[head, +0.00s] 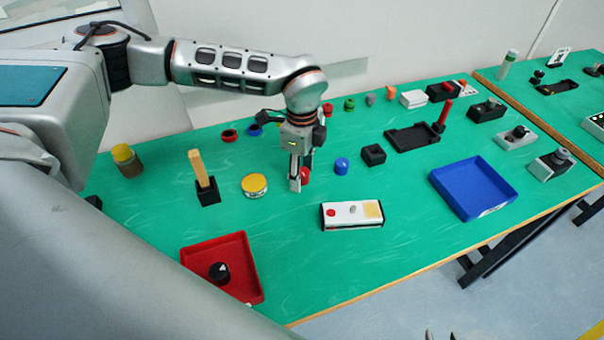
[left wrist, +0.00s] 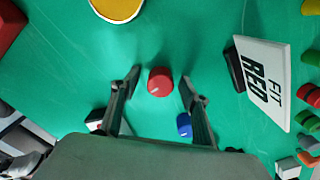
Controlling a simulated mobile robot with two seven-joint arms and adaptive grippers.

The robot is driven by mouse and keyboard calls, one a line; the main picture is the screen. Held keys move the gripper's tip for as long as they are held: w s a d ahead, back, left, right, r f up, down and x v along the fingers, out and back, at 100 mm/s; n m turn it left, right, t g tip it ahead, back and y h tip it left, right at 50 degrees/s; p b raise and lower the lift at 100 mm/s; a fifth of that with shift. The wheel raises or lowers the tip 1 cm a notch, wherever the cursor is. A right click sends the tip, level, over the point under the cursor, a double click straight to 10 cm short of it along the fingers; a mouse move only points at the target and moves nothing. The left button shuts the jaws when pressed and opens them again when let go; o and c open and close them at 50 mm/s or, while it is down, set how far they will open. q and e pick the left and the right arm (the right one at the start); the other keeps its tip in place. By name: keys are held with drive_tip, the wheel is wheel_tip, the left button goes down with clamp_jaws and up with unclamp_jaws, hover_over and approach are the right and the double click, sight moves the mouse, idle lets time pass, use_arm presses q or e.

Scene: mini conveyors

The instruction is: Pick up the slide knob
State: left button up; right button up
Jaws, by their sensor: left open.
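A small round red knob (head: 305,174) stands on the green table top. In the left wrist view the red knob (left wrist: 160,81) lies between the two fingertips with a gap on each side. I cannot tell for sure that it is the slide knob. My left gripper (head: 299,180) points down over it, open and empty, and partly hides it in the head view. At the bottom edge of the head view, tips that seem to be my right gripper (head: 439,335) show; they are mostly cut off.
A blue cap (head: 341,165) and a black block (head: 373,155) stand right of the knob. A yellow-topped disc (head: 254,185) is left, a white box (head: 352,225) in front. A red tray (head: 254,268) and a blue tray (head: 437,182) lie nearer. A "FIT RED" plate (left wrist: 263,80) stands close by.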

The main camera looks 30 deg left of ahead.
drive_tip(key=shift+w+r, duration=0.1)
use_arm(q)
drive_tip(key=c, duration=1)
drive_tip(key=shift+c, duration=0.2)
